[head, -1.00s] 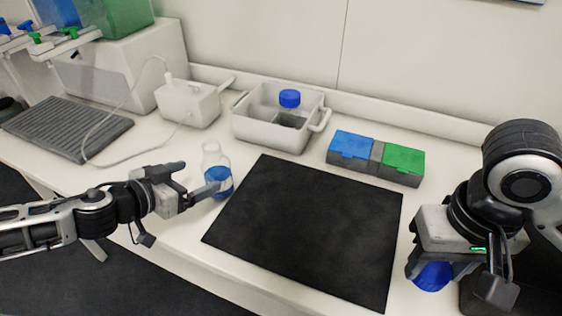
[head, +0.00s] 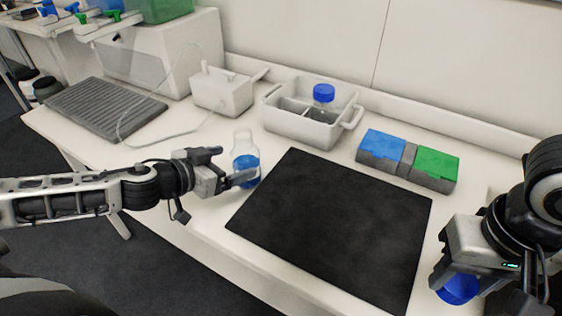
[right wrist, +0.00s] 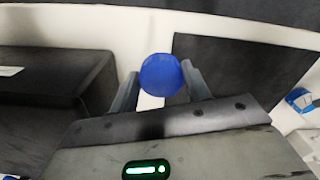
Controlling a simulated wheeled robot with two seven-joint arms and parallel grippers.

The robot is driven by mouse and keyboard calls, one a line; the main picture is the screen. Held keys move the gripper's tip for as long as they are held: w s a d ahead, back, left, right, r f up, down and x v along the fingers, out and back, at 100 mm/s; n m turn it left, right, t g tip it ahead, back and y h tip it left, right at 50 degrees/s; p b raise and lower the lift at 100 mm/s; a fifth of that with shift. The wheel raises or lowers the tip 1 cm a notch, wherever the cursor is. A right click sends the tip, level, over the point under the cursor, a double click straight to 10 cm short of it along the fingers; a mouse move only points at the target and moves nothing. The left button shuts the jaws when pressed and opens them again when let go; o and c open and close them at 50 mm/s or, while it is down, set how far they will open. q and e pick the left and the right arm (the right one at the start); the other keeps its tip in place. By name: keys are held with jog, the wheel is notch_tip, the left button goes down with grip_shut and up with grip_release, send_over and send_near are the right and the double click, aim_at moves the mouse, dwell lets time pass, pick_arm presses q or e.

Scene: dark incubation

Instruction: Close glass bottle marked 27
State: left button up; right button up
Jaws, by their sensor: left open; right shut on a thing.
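A clear glass bottle (head: 245,144) with blue liquid and no cap stands upright on the white bench, left of the black mat. No number can be read on it. My left gripper (head: 229,166) is open at the bottle, with one finger reaching along its near side. My right gripper (head: 456,274) is shut on a blue cap (head: 459,290) at the lower right of the head view. The cap (right wrist: 161,75) also shows between the fingers of the right gripper (right wrist: 158,82) in the right wrist view.
A white caddy (head: 283,122) behind the mat holds a blue-capped bottle (head: 323,94). A blue and green lidded box (head: 407,160) stands to its right. A white device (head: 222,91) with tubing and a grey ribbed plate (head: 100,110) are at left. The black mat (head: 330,225) is bare.

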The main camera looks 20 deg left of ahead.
aim_at(233, 162)
pick_arm(q)
jog(key=shift+p+x, duration=0.45)
jog(key=shift+x, duration=1.8)
pick_arm(e)
jog(key=shift+r, duration=0.45)
pick_arm(q)
jog(key=shift+w+d+f, duration=0.15)
jog(key=shift+w+f, duration=0.05)
jog(key=shift+f, duration=0.1)
jog(key=shift+r, duration=0.1)
jog(key=c, duration=1.3)
pick_arm(e)
jog(key=shift+r, duration=0.1)
